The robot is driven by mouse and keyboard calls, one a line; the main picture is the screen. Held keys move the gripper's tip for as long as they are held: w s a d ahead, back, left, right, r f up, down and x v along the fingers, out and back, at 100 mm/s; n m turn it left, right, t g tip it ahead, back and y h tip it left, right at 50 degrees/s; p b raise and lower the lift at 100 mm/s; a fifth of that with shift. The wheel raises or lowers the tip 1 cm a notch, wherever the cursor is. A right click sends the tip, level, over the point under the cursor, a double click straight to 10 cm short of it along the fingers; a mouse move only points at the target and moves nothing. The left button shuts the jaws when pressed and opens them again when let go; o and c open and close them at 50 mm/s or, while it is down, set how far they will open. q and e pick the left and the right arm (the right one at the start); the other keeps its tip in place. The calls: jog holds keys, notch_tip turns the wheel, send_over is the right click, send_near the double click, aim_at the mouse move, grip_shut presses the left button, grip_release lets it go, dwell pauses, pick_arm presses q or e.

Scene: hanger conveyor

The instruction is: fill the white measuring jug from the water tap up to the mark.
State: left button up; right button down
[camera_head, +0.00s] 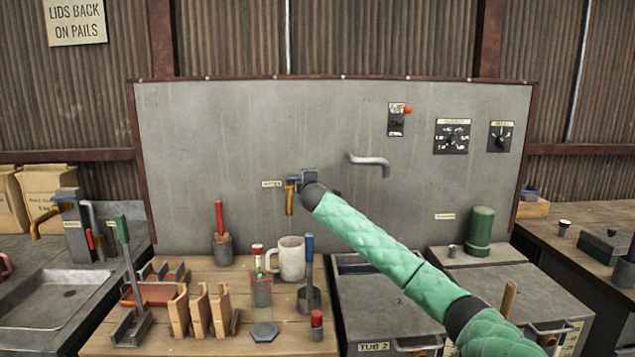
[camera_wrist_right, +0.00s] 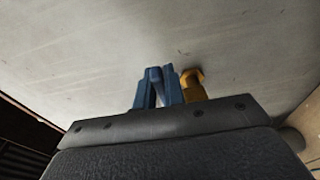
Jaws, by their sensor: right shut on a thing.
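The white measuring jug (camera_head: 292,260) stands upright on the wooden bench, below the brass water tap (camera_head: 290,200) on the grey wall panel. Its handle points left. Its inside, water level and mark cannot be made out. My right gripper (camera_head: 296,183) is at the top of the tap. In the right wrist view, its blue fingers (camera_wrist_right: 156,88) are shut on the tap's handle, which is mostly hidden between them. Brass of the tap (camera_wrist_right: 193,84) shows just right of them. Whether water runs is unclear. My left gripper is out of view.
A clear beaker (camera_head: 261,292), a blue-handled tool (camera_head: 310,270) and a wooden rack (camera_head: 200,312) crowd the bench around the jug. A bent grey spout (camera_head: 372,160) juts from the panel at right. A sink (camera_head: 60,298) lies at left.

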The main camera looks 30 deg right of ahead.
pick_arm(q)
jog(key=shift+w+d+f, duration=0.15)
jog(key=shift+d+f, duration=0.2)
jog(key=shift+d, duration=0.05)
pick_arm(e)
jog(key=shift+s+a+f+m+g+h, duration=0.2)
jog(key=shift+m+g+h, duration=0.15)
jog(key=shift+h, duration=0.25)
jog(key=c, duration=1.5)
grip_release()
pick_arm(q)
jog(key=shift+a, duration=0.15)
pick_arm(e)
jog(key=shift+r, duration=0.1)
